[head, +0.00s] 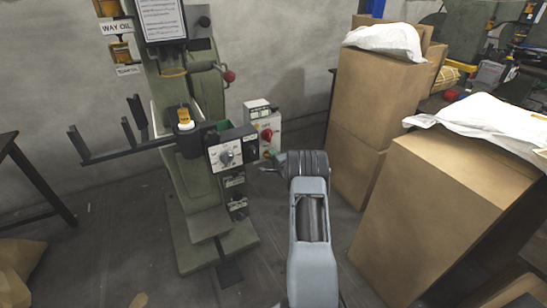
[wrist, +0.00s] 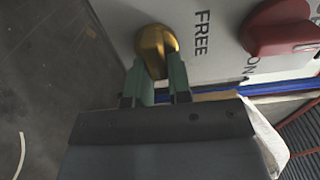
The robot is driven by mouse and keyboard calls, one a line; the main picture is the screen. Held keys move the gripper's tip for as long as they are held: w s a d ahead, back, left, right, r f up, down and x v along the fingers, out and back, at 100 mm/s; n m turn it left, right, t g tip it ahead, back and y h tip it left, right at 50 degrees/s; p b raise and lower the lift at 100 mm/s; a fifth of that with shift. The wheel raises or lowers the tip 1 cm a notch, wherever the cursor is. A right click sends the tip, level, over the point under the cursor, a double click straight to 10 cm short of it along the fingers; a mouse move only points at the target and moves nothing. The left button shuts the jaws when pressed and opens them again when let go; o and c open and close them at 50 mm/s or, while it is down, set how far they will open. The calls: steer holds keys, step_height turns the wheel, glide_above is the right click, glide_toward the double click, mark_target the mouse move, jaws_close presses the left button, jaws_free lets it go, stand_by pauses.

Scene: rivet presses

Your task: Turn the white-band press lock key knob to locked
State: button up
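A brass key knob (wrist: 157,48) sits on a white panel (wrist: 225,60), beside the printed word FREE, in the wrist view. My gripper (wrist: 158,72) has its two green fingers on either side of the knob's near end, with little gap between them; they appear closed on it. The green press (head: 195,190) stands left of my arm in the head view. A white ring shows at its yellow-topped part (head: 185,123). A control box with a red knob (head: 267,134) is at its right. My fingers and the brass knob cannot be made out in the head view.
A red switch (wrist: 282,27) is right of the brass knob in the wrist view. A dial box (head: 228,152) is on the press front. Tall cardboard boxes (head: 375,95) and a nearer box (head: 445,205) stand right of my arm. A dark table (head: 30,180) is far left.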

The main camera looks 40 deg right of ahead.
steer(key=o, duration=0.4)
steer(key=shift+s, duration=0.1)
steer(key=s+a+p, duration=0.1)
steer(key=s+p, duration=0.1)
steer(key=s, duration=1.1)
steer(key=shift+s+a, duration=0.25)
steer(key=shift+a, duration=0.15)
